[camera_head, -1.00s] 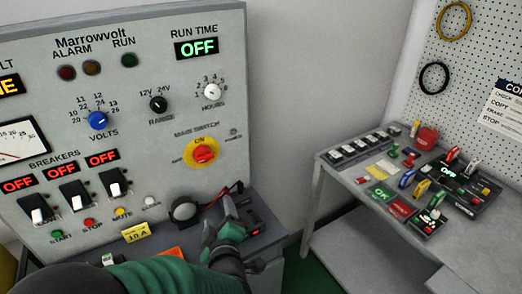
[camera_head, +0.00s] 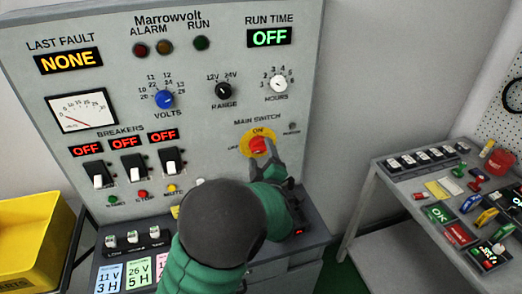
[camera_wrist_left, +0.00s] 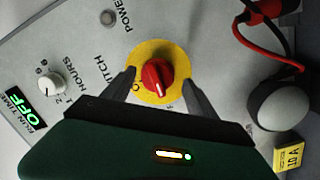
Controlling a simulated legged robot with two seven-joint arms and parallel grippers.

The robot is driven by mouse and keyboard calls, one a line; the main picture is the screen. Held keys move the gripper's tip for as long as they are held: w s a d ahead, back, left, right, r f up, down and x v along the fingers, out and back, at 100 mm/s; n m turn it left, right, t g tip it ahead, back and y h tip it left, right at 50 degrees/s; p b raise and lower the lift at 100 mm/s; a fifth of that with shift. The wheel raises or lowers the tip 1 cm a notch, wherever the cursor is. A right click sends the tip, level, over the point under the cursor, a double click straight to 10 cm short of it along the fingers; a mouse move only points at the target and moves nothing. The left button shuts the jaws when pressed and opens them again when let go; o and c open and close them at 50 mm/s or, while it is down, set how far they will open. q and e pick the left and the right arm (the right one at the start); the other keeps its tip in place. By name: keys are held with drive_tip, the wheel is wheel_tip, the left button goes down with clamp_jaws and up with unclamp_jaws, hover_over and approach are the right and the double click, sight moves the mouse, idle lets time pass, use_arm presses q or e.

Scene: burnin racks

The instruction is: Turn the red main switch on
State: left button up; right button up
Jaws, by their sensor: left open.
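The red main switch (camera_head: 258,146) is a rotary knob on a round yellow plate at the right of the grey panel, under the label MAIN SWITCH. It also shows in the left wrist view (camera_wrist_left: 154,78), with its yellow plate around it. My left gripper (camera_head: 260,151) is at the switch. In the wrist view its open fingers (camera_wrist_left: 158,79) stand on either side of the red knob, with gaps between them and it. The OFF mark beside the plate is hard to read. My right gripper is in neither view.
The panel has a black range knob (camera_head: 224,91), a white hours knob (camera_head: 278,84) and several breakers (camera_head: 133,166) reading OFF. A grey ball-shaped part (camera_wrist_left: 279,104) and red and black leads (camera_wrist_left: 262,35) are near the gripper. A bench (camera_head: 400,205) stands at right.

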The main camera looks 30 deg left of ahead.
use_arm(q)
drive_tip(key=shift+w+a, duration=0.4)
drive_tip(key=shift+a, duration=0.05)
drive_tip(key=shift+w, duration=0.25)
drive_tip(key=shift+d, duration=0.1)
drive_tip(key=shift+d+r, duration=0.1)
drive_tip(key=c, duration=1.4)
drive_tip(key=shift+o, duration=0.2)
